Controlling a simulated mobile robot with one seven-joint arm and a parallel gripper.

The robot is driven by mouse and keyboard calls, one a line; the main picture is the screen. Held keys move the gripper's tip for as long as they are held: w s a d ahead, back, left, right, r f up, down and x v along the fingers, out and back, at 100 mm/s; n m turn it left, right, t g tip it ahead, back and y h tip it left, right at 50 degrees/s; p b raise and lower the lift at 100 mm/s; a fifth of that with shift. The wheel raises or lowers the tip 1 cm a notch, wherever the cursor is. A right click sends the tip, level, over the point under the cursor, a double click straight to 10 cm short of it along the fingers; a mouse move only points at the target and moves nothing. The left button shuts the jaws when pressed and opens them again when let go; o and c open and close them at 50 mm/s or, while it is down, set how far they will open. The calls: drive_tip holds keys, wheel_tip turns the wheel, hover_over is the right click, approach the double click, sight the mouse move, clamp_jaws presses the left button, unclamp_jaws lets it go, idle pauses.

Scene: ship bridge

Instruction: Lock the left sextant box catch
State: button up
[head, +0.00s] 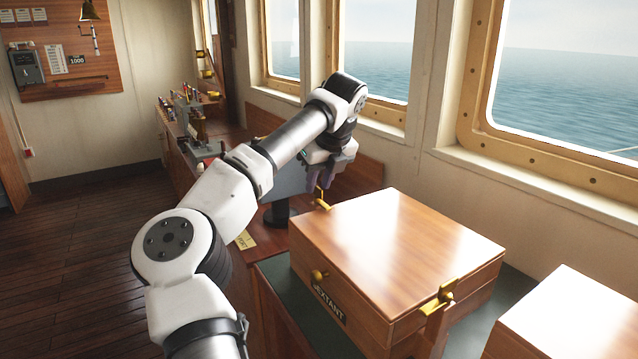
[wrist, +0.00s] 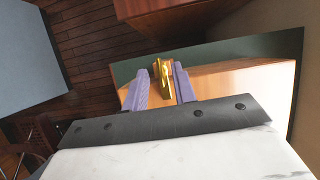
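The closed wooden sextant box (head: 400,235) sits with its lid down and its label on the near side. Its left brass catch (head: 323,199) shows at the box's far left end, just below my gripper (head: 321,182). In the wrist view that brass catch (wrist: 163,78) stands between the two purple fingers of my gripper (wrist: 160,86). The fingers are apart, with a clear gap on the left of the catch and a narrower one on the right. I cannot tell whether either finger touches it. The right brass catch (head: 438,298) lies at the box's right end, across the lid seam.
A brass knob (head: 319,276) and SEXTANT label (head: 329,304) are on the box's near side. Another wooden box (head: 570,315) stands close at the right. The green tabletop (head: 290,312) surrounds the box. Windows and a wall are behind. Open wooden floor (head: 70,240) lies left.

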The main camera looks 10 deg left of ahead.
drive_tip(key=v, duration=1.3)
drive_tip(key=shift+b, duration=0.45)
drive_tip(key=shift+a+r, duration=0.1)
